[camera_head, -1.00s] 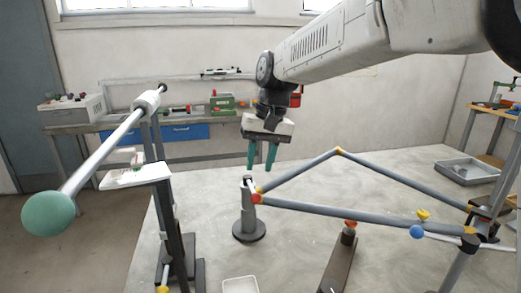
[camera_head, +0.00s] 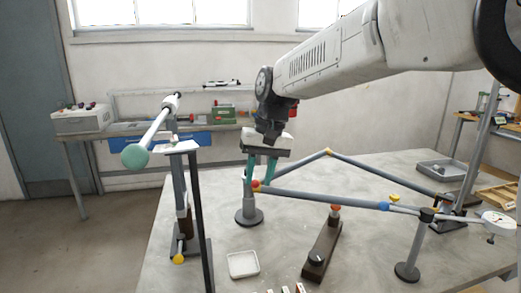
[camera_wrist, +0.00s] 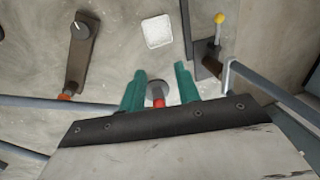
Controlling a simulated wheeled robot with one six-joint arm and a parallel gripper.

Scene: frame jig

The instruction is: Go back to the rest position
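My gripper (camera_head: 259,180) has two green fingers pointing down, spread apart, in the head view. They are at the left corner of the grey tube frame (camera_head: 320,198), by its red-orange joint (camera_head: 256,185) and above a round-based post (camera_head: 249,211). In the wrist view my gripper (camera_wrist: 160,75) shows a clear gap between the fingers. A red end piece (camera_wrist: 158,103) appears between them, narrower than the gap. Whether a finger touches it cannot be told.
A stand with a green-ended rod (camera_head: 135,156) is at left. A white tray (camera_head: 243,264) and a dark bar with a knob (camera_head: 322,250) lie in front. A dial gauge (camera_head: 498,226) is at right. A grey tray (camera_head: 441,170) lies farther back.

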